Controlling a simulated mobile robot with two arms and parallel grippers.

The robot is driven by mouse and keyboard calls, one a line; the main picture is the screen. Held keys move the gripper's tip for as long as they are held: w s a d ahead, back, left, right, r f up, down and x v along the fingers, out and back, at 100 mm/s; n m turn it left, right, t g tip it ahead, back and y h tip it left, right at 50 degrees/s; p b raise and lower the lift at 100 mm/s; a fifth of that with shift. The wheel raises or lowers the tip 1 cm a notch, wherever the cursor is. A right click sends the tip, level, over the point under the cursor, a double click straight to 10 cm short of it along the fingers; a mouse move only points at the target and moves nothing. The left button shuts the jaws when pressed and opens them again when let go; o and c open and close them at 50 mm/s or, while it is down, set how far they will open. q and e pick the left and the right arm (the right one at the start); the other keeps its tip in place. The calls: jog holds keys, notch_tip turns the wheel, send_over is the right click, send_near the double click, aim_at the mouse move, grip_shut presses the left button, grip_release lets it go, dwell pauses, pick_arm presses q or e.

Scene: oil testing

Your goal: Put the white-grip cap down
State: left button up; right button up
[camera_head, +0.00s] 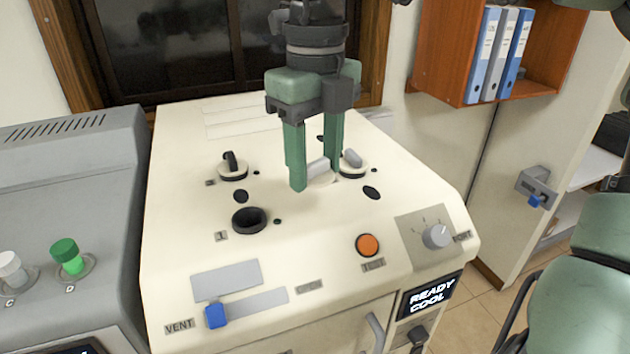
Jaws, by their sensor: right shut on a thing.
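My right gripper (317,180) points down over the cream machine top (310,240), with its two green fingers shut on the white-grip cap (319,170). The cap's pale grip shows between the fingers and its light base shows just below. I cannot tell whether the base touches the machine top. A second cap with a light grey grip (352,157) sits just right of the fingers. A cap with a black grip (232,165) sits at the left. An open black-rimmed port (249,220) marked 1 is at the front left. My left gripper is not in view.
The machine's front has an orange button (368,245), a grey knob (437,236), a blue slider (215,316) and a display reading READY COOL (431,297). A grey machine with a green knob (67,256) stands at the left. Binders (497,50) are on a shelf.

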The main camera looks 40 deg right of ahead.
aim_at(316, 175)
jog(key=shift+s+f, duration=0.15)
jog(key=shift+f, duration=0.15)
notch_tip(316, 175, down, 2)
jog(key=shift+s+a+f+p, duration=0.1)
jog(key=shift+s+p, duration=0.05)
jog(key=shift+p, duration=0.3)
jog(key=shift+f, duration=0.4)
jog(key=shift+w+f, duration=0.2)
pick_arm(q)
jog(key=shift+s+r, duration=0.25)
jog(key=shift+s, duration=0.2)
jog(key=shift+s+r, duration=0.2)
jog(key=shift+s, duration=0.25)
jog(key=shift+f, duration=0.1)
pick_arm(e)
jog(key=o, duration=0.9)
jog(key=shift+s+f, duration=0.1)
jog(key=o, duration=0.4)
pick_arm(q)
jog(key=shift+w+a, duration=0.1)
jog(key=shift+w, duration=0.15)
